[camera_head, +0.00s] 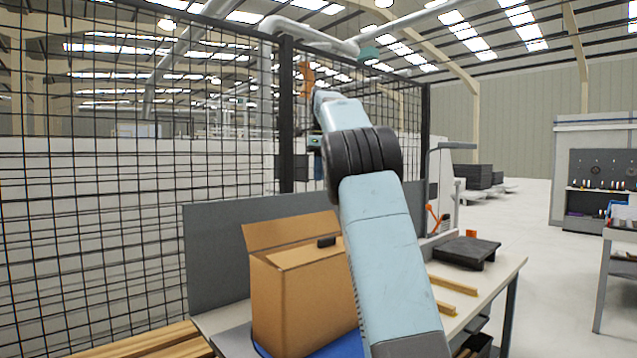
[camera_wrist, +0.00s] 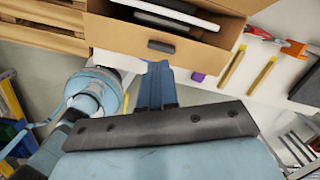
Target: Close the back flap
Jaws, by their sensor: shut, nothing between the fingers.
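The brown cardboard box (camera_head: 290,308) stands on the workbench, left of my arm. In the head view its back flap (camera_head: 282,231) stands up and leans outward behind the top. A small dark block (camera_head: 325,241) shows at the top of the box. In the wrist view the box (camera_wrist: 190,55) is open at the top, with white and dark flat items (camera_wrist: 170,12) inside. My gripper (camera_wrist: 157,66) shows its blue fingers together and empty, below the dark block in the picture. I cannot tell the gap to the box. The head view does not show the fingers clearly.
A wire mesh fence (camera_head: 90,180) and a grey panel (camera_head: 215,255) stand behind the box. The workbench (camera_head: 505,268) carries a black tray (camera_head: 465,250) and yellow strips (camera_head: 450,284) on the right. Wooden slats (camera_head: 150,343) lie at the lower left.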

